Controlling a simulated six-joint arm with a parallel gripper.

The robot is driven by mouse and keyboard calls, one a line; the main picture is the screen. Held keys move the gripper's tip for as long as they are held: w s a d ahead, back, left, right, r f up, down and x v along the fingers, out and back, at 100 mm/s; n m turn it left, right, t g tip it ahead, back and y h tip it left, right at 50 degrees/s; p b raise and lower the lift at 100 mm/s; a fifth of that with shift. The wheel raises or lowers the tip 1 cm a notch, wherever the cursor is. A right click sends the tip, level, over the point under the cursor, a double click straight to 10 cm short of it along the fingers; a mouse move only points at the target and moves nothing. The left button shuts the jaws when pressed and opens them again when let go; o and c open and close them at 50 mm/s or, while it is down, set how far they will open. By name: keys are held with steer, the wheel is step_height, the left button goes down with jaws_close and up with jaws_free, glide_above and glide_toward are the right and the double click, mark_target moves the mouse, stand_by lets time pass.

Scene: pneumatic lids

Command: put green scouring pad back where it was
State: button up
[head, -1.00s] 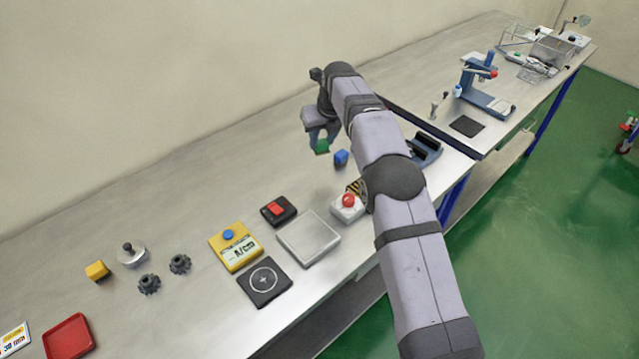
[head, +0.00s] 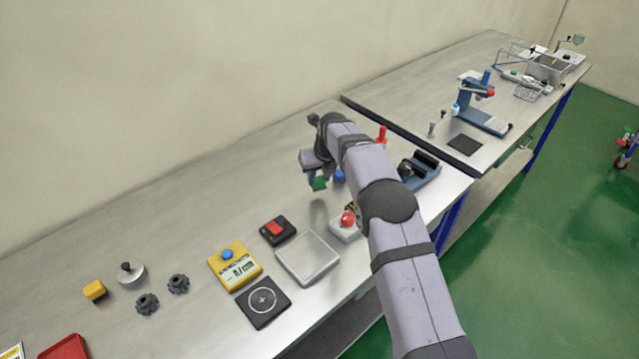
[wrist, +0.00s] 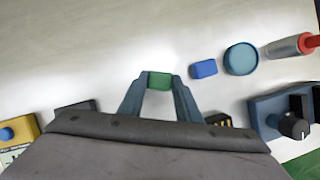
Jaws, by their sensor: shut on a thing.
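The green scouring pad (wrist: 160,81) is a small green block held between the two fingertips of my gripper (wrist: 158,84). In the head view the pad (head: 319,184) hangs below my gripper (head: 318,181), above the near bench and left of a blue block (head: 339,177). My gripper is shut on the pad. A soft shadow lies on the bench below and the pad looks clear of the surface. In the wrist view the blue block (wrist: 203,69) lies to the right of the pad, apart from it.
A round blue dish (wrist: 240,59) and a red-tipped tool (wrist: 290,46) lie farther right. A grey tray (head: 308,258), a red-button box (head: 346,224), a black box with red switch (head: 277,230) and a yellow meter (head: 235,265) stand nearer. The bench toward the wall is clear.

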mark_target(320, 182)
steer(key=shift+f+p, duration=0.5)
steer(key=shift+f, duration=1.1)
steer(key=shift+f, duration=0.1)
steer(key=o, duration=1)
steer(key=shift+s+r, duration=0.1)
steer(key=shift+r, duration=0.35)
steer(key=b+v, duration=0.3)
steer(key=v, duration=0.8)
steer(key=shift+b, duration=0.4)
steer(key=shift+s+d+r, duration=0.1)
steer(key=shift+s+r, duration=0.05)
steer(key=shift+s, duration=0.05)
